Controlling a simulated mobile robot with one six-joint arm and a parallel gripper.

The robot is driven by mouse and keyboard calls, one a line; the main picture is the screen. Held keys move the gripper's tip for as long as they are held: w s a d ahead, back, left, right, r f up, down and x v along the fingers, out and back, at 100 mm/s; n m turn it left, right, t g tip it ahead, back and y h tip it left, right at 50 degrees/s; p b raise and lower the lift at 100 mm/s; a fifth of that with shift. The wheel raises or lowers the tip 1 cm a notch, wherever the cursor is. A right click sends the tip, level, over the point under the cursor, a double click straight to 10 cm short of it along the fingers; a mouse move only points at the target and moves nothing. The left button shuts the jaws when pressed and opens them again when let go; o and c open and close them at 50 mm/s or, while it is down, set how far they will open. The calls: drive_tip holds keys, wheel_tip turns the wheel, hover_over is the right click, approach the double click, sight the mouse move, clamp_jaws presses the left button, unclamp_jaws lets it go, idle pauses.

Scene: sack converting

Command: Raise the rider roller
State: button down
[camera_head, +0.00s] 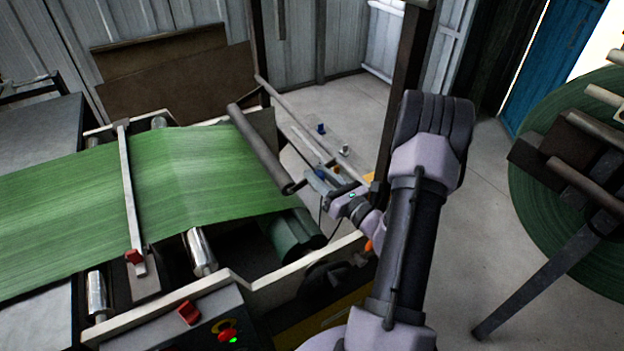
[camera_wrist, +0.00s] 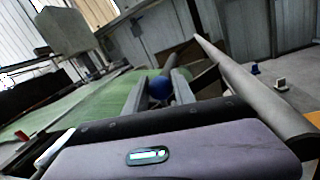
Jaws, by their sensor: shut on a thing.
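The rider roller (camera_head: 262,148) is a long dark grey bar along the right end of the green woven sheet (camera_head: 210,180). My gripper (camera_head: 312,182) is beside the roller's near end. In the wrist view my gripper's two grey fingers (camera_wrist: 158,92) close around a round blue knob (camera_wrist: 160,88). The knob's lever is mostly hidden behind the fingers.
A cross bar (camera_head: 129,190) with a red clamp spans the sheet. A panel with a red button (camera_head: 223,327) is at the near edge. A post (camera_head: 404,75) stands behind my arm. A large green roll (camera_head: 570,170) on a stand is at right. Open floor lies between.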

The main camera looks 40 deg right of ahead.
drive_tip(key=r+m+p, duration=0.2)
drive_tip(key=m, duration=0.1)
drive_tip(key=shift+s+d+r+t, duration=0.1)
drive_tip(key=shift+d+r+t, duration=0.2)
drive_tip(key=shift+d+r, duration=0.1)
drive_tip(key=shift+s+d+r+m+h+p, duration=0.15)
drive_tip(key=shift+d+r+m+h+p, duration=0.4)
drive_tip(key=shift+m+p, duration=0.75)
drive_tip(key=shift+s+d+r+m+h+p, duration=0.1)
drive_tip(key=shift+d+r+m+h+p, duration=0.45)
drive_tip(key=shift+m, duration=1.35)
drive_tip(key=shift+s+d+r+m+h+p, duration=0.15)
drive_tip(key=shift+d+r+m+h+p, duration=0.15)
drive_tip(key=shift+d+r+m+p, duration=0.8)
drive_tip(key=shift+a+f+m, duration=0.35)
drive_tip(key=shift+f+m, duration=0.05)
drive_tip(key=shift+m, duration=0.1)
drive_tip(key=c, duration=1.1)
unclamp_jaws()
drive_tip(key=shift+o, duration=0.2)
